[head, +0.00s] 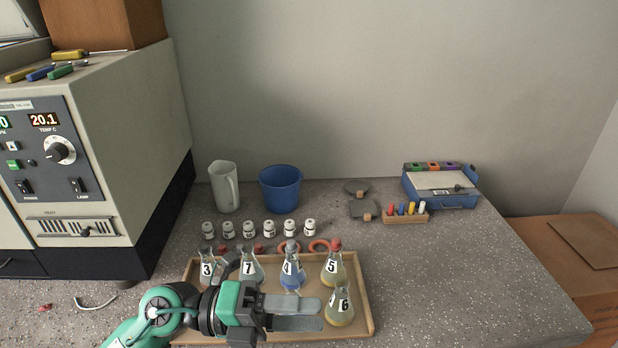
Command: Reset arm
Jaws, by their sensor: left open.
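My left gripper (318,314) is open, with its two grey fingers pointing right over the front part of a wooden tray (370,305). Nothing shows between the fingers. In the tray stand flask 3 (207,271), flask 7 (250,271), flask 4 with blue liquid (292,276), flask 5 (333,271) and flask 6 with yellowish liquid (340,309). Flask 6 stands just right of the fingertips; I cannot tell whether they touch. My left arm hides the tray's front left part. My right gripper is not in view.
Several small white jars (249,229) line up behind the tray. Further back are a white jug (224,187), a blue bucket (280,189), a rack of coloured pegs (405,217) and a blue box (455,199). A control unit (100,160) stands left. The bench's right side is clear.

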